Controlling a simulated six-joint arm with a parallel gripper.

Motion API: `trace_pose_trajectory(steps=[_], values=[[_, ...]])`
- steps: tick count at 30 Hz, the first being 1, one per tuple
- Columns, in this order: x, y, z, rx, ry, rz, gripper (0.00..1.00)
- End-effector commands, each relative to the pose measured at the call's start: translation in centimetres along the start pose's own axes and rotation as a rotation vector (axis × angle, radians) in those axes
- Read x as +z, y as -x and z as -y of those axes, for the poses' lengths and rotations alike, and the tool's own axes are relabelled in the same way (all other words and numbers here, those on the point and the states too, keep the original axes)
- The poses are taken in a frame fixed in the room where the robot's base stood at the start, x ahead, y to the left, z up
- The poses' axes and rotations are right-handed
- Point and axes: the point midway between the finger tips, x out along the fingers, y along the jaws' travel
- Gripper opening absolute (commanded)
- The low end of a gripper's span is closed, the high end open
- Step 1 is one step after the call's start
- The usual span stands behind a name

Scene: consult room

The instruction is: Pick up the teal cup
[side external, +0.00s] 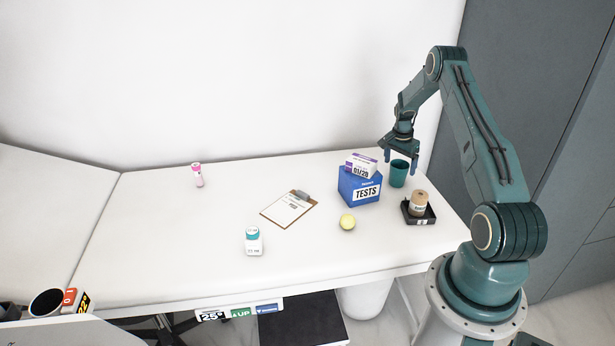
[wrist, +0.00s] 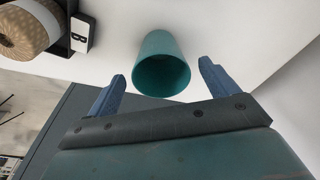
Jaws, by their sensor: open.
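The teal cup (side external: 399,174) stands upright near the right end of the white table, just right of the blue tests box. In the wrist view the cup (wrist: 162,62) shows its open rim and empty-looking inside, ahead of and roughly between the two blue fingers. My gripper (side external: 400,164) is open above and around the cup's upper part in the side view; in the wrist view my gripper (wrist: 160,85) has its fingers apart with nothing held.
The blue TESTS box (side external: 359,188) with a small white-purple box (side external: 361,166) on it stands close left of the cup. A black tray (side external: 418,214) holding a tan roll (side external: 419,201) is in front.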

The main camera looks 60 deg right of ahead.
Motion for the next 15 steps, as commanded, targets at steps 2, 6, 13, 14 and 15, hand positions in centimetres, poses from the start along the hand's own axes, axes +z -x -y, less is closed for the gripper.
trace_pose_trajectory(steps=[2,6,13,14,15], values=[[0.0,-0.1,0.0,0.000,0.000,0.000,0.86],[0.0,-0.9,0.0,0.001,0.000,0.001,0.86],[0.1,-3.4,0.1,0.001,0.000,0.001,0.86],[0.1,-3.7,0.1,0.001,0.000,0.001,0.86],[0.0,-4.1,0.1,0.001,0.000,0.001,0.86]])
